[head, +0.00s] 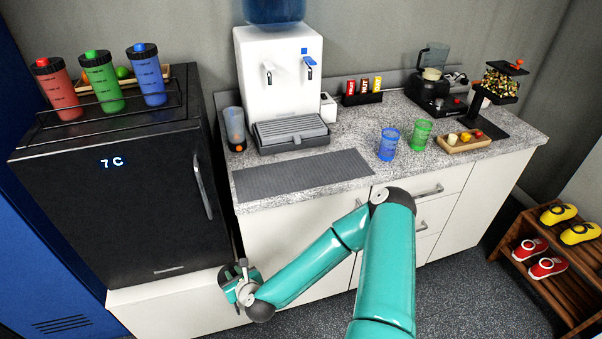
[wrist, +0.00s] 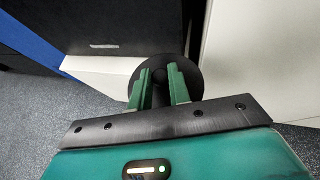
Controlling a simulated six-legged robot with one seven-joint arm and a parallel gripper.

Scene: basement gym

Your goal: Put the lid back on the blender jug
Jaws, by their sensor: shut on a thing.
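A clear jug with a dark base and an orange spot (head: 234,128) stands upright on the counter, left of the water dispenser; it looks like the blender jug, and its top appears open. My gripper (head: 240,278) is low in front of the cabinet, below the counter edge and well away from the jug. In the wrist view my gripper's green fingers (wrist: 158,78) are shut on a round black lid (wrist: 162,60), gripping its middle knob. The jug is not in the wrist view.
The grey counter mat (head: 300,175) is bare. The water dispenser (head: 275,75) stands right of the jug, and a black fridge (head: 120,195) with several shakers on top stands left. Blue (head: 388,145) and green (head: 421,135) cups and a wooden tray (head: 464,144) are farther right.

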